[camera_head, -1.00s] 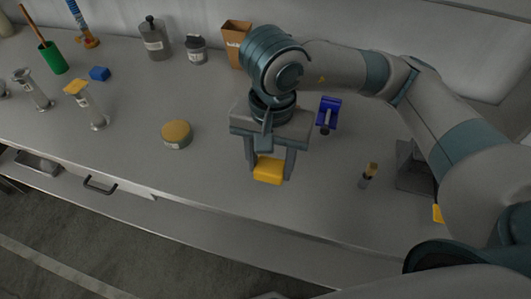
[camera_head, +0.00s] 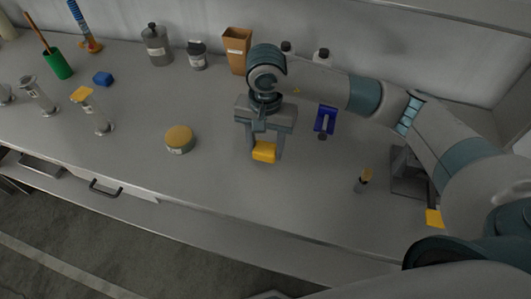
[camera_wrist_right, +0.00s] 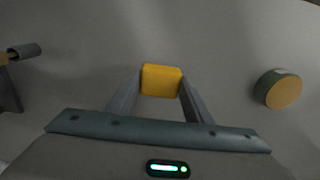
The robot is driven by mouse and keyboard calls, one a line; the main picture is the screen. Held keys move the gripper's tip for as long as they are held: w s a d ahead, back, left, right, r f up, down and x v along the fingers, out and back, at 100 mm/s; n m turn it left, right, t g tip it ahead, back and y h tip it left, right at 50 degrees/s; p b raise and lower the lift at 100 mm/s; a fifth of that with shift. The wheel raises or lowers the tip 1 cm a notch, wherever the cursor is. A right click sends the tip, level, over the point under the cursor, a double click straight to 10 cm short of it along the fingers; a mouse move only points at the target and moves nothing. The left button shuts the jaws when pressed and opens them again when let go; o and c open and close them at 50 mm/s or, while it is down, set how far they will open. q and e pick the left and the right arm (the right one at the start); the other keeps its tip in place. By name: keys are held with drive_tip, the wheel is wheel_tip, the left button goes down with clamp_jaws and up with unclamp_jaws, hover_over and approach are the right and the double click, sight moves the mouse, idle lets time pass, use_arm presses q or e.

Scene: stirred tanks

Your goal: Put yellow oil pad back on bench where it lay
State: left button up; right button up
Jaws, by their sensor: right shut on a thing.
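The yellow oil pad (camera_head: 264,152) is a small yellow block held between the fingertips of my right gripper (camera_head: 265,146). In the right wrist view the pad (camera_wrist_right: 161,80) sits between the two grey fingers, which touch its sides. My right gripper is shut on it, over the grey bench (camera_head: 218,178), near the middle of its width. I cannot tell whether the pad touches the bench surface. My left gripper is not in view.
A round yellow-lidded tin (camera_head: 180,139) stands left of the gripper. A brown box (camera_head: 237,50) stands behind.

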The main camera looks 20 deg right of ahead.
sight(265, 148)
drive_tip(key=shift+s+f+p, duration=0.1)
drive_tip(key=shift+f+p, duration=0.45)
drive_tip(key=shift+f, duration=0.15)
drive_tip(key=shift+f+p, duration=0.5)
drive_tip(key=shift+f, duration=0.8)
drive_tip(key=shift+f+b, duration=0.2)
drive_tip(key=shift+b, duration=0.15)
drive_tip(key=o, duration=0.9)
drive_tip(key=shift+o, duration=0.2)
